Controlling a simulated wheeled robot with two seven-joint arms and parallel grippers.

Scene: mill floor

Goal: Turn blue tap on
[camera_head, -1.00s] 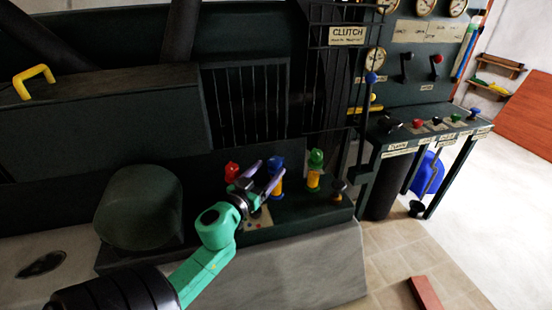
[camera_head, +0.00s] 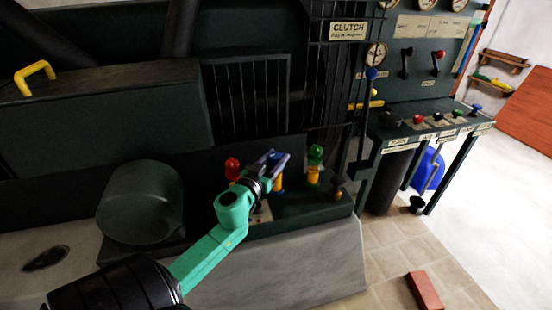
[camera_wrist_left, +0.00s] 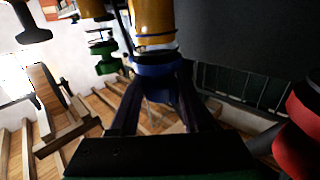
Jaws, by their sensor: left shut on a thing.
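The blue tap has a blue head on a yellow body (camera_head: 278,184) and stands in a row on the dark green bench. In the left wrist view its blue head (camera_wrist_left: 156,66) sits between my two finger ends, below the yellow body in that picture. My left gripper (camera_head: 272,160) reaches it from the front left and is shut on the blue head, partly hiding it in the head view. The red tap (camera_head: 232,167) is just left of it, and the green tap (camera_head: 315,160) is to the right. My right gripper is not in view.
A dark round drum (camera_head: 140,202) stands left of the taps. A small dark knob (camera_head: 337,183) is at the bench's right end. A console with several coloured knobs (camera_head: 437,124) stands farther right. A red-brown block (camera_head: 425,291) lies on the floor.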

